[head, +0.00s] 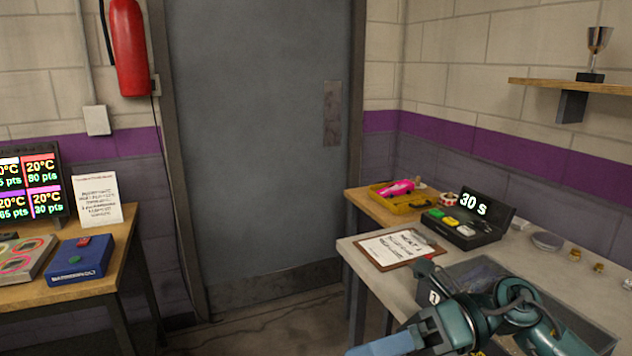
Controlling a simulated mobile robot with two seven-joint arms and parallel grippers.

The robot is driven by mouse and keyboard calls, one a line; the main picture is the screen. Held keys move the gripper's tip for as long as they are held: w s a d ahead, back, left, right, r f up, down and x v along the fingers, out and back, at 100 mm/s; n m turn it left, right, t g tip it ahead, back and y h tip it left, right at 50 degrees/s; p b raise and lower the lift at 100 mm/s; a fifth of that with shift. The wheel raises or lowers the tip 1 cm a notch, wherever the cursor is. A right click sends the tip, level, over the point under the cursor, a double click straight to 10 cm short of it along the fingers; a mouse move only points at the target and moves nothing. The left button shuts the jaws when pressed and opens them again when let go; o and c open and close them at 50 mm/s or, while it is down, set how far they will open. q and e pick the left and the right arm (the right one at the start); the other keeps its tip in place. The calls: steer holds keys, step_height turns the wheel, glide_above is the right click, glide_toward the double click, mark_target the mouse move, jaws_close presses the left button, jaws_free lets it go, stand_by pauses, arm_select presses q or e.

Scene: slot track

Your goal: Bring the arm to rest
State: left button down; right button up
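A teal and dark jointed arm (480,318) of mine shows at the bottom right, in front of the right-hand table. It comes in from the right and lower edge, so I take it as my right arm. A blue-grey part (385,345) shows at its left end, cut by the lower edge. I cannot make out its fingertips or whether they hold anything. My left arm and gripper are not in view.
The right table (360,246) bears a clipboard (398,248), a timer box (468,220) reading 30 s, a yellow tray (398,204) with a pink car and a grey bin (580,328) behind my arm. The left table (92,278) holds a blue button box (80,262). Open floor lies between.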

steer(key=w+d+f+m+t+h+p, duration=0.1)
steer(key=w+d+f+m+t+h, duration=0.2)
steer(key=m+t, duration=1)
steer(key=w+d+f+m+t+h+p, duration=0.1)
steer(key=w+f+m+t+p, duration=0.2)
steer(key=m+t, duration=0.95)
steer(key=s+d+f+m+g+h, duration=0.2)
steer(key=s+f+m+g+h, duration=0.2)
steer(key=f+m, duration=0.4)
steer(key=s+d+f+m+g+h, duration=0.2)
steer(key=s+f+m+g+h, duration=0.2)
steer(key=f, duration=1)
steer(key=s+m+g, duration=0.3)
steer(key=s+m, duration=0.1)
steer(key=s, duration=0.1)
steer(key=shift+d+f+h, duration=0.15)
steer(key=shift+d+h, duration=0.05)
steer(key=shift+h, duration=0.1)
steer(key=shift+m+g, duration=0.25)
